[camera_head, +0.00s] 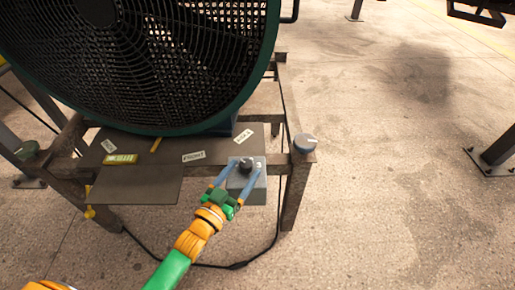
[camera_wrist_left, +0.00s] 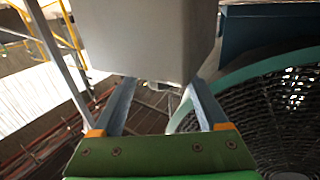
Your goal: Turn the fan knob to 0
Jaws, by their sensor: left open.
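The left wrist view shows the grey box (camera_wrist_left: 150,40) close ahead of the open left gripper (camera_wrist_left: 162,84), and the knob is not visible there. The large dark green fan (camera_head: 140,60) stands behind. My right gripper is not in view.
A brown board (camera_head: 140,185) with labels lies left of the box. A black cable (camera_head: 235,265) runs on the floor. The concrete floor at right is clear.

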